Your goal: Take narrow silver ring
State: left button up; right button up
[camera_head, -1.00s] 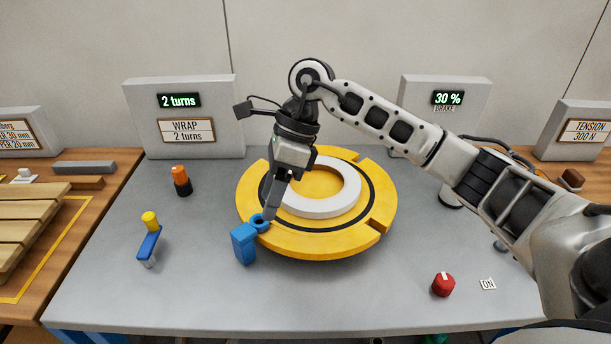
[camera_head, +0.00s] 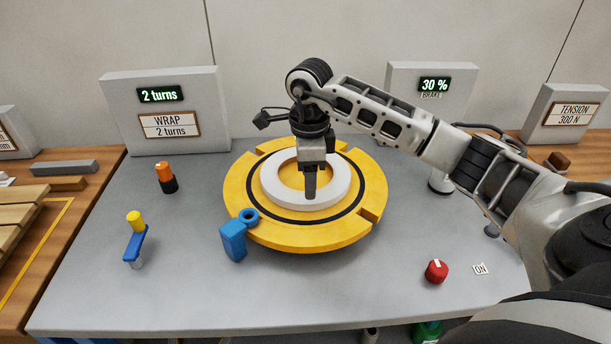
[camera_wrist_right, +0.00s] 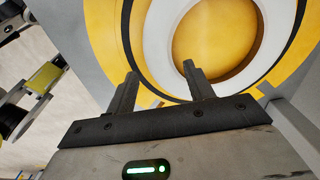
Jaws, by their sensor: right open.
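A pale silver-white ring (camera_head: 269,181) lies flat on the round yellow turntable (camera_head: 238,196), around its yellow middle. It also shows in the right wrist view (camera_wrist_right: 276,30). My right gripper (camera_head: 310,194) points down over the front part of the ring. In the right wrist view my right gripper (camera_wrist_right: 160,71) has its two fingers apart with nothing between them. I cannot tell whether the fingertips touch the ring. My left gripper is not in view.
A blue block with an eyelet (camera_head: 233,240) stands at the turntable's front left edge. A blue lever with a yellow knob (camera_head: 136,240) and an orange-black part (camera_head: 165,177) stand left. A red knob (camera_head: 436,271) sits front right. The grey table's front is mostly clear.

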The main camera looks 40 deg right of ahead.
notch_tip(320, 180, down, 5)
jog(key=shift+a+f+p, duration=0.1)
jog(key=shift+p, duration=0.2)
jog(key=shift+s, duration=0.1)
grip_shut()
jog(key=shift+r, duration=0.2)
